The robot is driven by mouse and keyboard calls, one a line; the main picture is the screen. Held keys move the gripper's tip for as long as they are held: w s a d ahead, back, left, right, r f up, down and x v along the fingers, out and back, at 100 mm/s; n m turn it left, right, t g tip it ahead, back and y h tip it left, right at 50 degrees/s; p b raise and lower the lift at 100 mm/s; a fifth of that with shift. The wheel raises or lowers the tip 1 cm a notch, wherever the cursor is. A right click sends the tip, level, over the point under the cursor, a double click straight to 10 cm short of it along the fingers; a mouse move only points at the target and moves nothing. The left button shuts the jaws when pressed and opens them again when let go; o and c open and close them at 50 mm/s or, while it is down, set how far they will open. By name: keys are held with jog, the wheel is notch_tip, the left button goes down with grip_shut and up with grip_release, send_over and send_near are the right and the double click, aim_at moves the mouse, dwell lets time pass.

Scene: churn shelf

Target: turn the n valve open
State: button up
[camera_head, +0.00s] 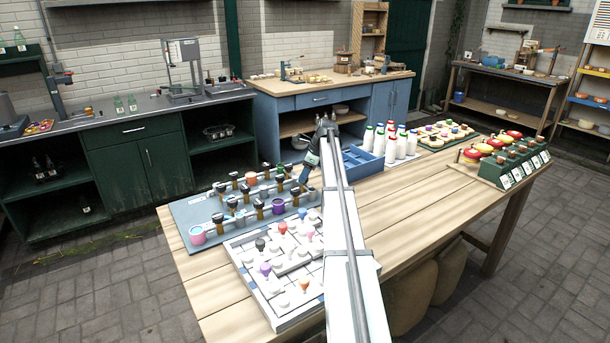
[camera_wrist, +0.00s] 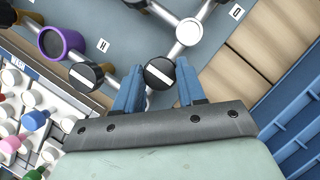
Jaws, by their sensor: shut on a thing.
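A blue-grey valve board (camera_head: 186,213) lies on the wooden table, carrying metal pipes, black-capped valves and coloured cups. In the wrist view, one round black valve knob (camera_wrist: 159,73) with a white stripe sits between the blue fingertips of my gripper (camera_wrist: 158,88). The jaws are shut on this knob. The stripe runs slantwise across it. A letter tag (camera_wrist: 102,45) is to its left and another tag (camera_wrist: 237,12) is at the upper right; I cannot surely read which belongs to this knob. In the head view my gripper (camera_head: 303,180) reaches down at the board's right side, and my arm hides part of the board.
A second black knob (camera_wrist: 86,76) is close on the left, beside a purple ring cup (camera_wrist: 62,43). A white pegged tray (camera_head: 262,290) lies in front of the board. A blue crate (camera_head: 360,163) and white bottles (camera_head: 390,143) stand behind. The table's right half is mostly clear.

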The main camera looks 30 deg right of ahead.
jog(key=shift+c, duration=0.6)
jog(key=shift+n, duration=0.3)
jog(key=n, duration=0.2)
jog(key=n+g, duration=0.1)
jog(key=n+g+y, duration=0.1)
jog(key=n, duration=0.1)
jog(key=shift+w+d+n, duration=0.15)
jog(key=shift+w+n, duration=0.1)
jog(key=shift+n, duration=0.05)
jog(key=n+g, duration=0.1)
jog(key=n, duration=0.3)
jog(key=shift+w+g, duration=0.1)
jog(key=shift+g, duration=0.3)
jog(key=shift+n+g, duration=0.5)
jog(key=shift+n, duration=1.1)
jog(key=o, duration=1)
